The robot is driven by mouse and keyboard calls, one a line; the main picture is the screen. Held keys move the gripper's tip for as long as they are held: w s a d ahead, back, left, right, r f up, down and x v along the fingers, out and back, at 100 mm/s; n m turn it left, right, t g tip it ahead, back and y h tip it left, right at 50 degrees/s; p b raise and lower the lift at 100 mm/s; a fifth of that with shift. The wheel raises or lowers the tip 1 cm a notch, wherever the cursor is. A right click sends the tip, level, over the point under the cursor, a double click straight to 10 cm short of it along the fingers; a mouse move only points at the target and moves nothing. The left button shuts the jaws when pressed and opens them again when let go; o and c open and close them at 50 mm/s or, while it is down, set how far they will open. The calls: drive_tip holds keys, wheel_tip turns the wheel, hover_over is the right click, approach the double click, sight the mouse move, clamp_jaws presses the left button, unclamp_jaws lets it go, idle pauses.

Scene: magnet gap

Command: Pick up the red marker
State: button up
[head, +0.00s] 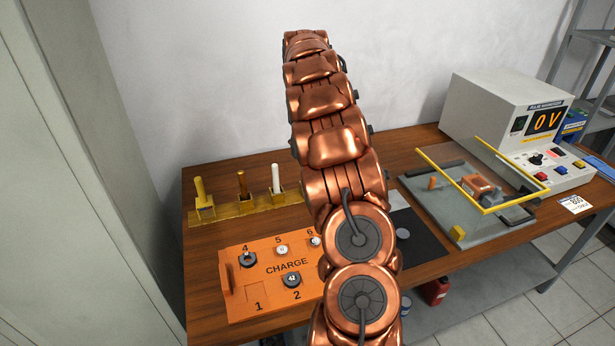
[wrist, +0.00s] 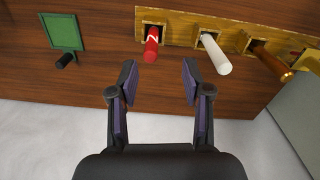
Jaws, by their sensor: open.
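The red marker (wrist: 151,50) stands in a square socket of the brass-coloured rack (wrist: 178,32) in the wrist view, a pale mark on its side. My gripper (wrist: 158,80) is open and empty. Its two fingers are spread to either side of the red marker's line, with the marker's near end just beyond the fingertips and apart from them. In the head view my copper-coloured arm hides the red marker and my gripper is not clearly seen.
A white rod (wrist: 215,55) and a brown rod (wrist: 270,60) stand in the rack right of the red marker. A green plate (wrist: 62,33) is at the left. An orange CHARGE panel (head: 250,300) and a grey magnetizer (head: 495,115) share the wooden table (head: 205,235).

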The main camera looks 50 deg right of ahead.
drive_tip(key=shift+d+f, duration=0.55)
drive_tip(key=shift+d, duration=0.3)
drive_tip(key=shift+w+f+p, duration=0.15)
drive_tip(key=shift+f+p, duration=1.3)
drive_tip(key=shift+f, duration=2.3)
clamp_jaws()
